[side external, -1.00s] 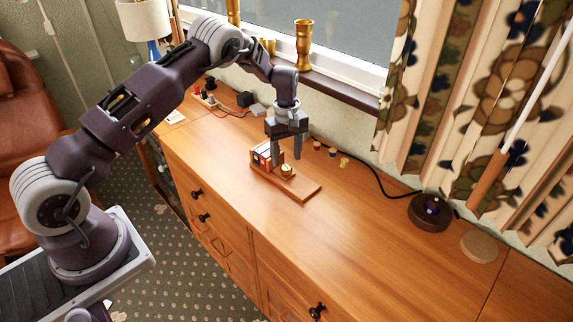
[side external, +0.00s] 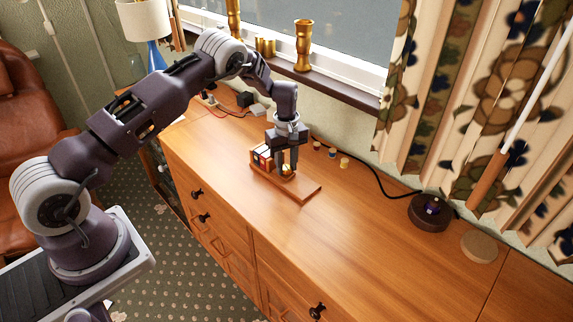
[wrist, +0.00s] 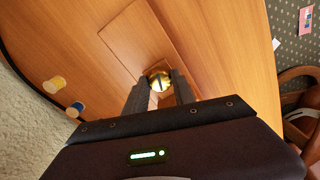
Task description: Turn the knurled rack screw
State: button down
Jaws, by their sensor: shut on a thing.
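The knurled rack screw is a small round brass knob with a dark slot across its top; it shows in the wrist view (wrist: 159,81). It sits on the flat wooden rack base (side external: 303,193), which lies on the cabinet top. My gripper (side external: 287,173) points straight down at the screw, its fingers on either side of it. In the wrist view my gripper (wrist: 158,92) is shut on the screw. In the side view the fingers hide most of the screw. The rack's block with red and white parts (side external: 263,156) stands just left of my fingers.
Several small spools (side external: 332,152) stand behind the rack near the wall. A black cable (side external: 375,182) runs along the wall to a dark round base (side external: 430,212). A pale round disc (side external: 479,246) lies further right. The cabinet top (side external: 370,240) is clear in front.

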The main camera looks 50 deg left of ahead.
jog(key=shift+m, duration=0.3)
jog(key=m, duration=0.8)
jog(key=shift+m, duration=0.3)
jog(key=m, duration=0.4)
jog(key=shift+m, duration=2.5)
jog(key=c, duration=1)
grip_release()
jog(key=shift+c, duration=0.2)
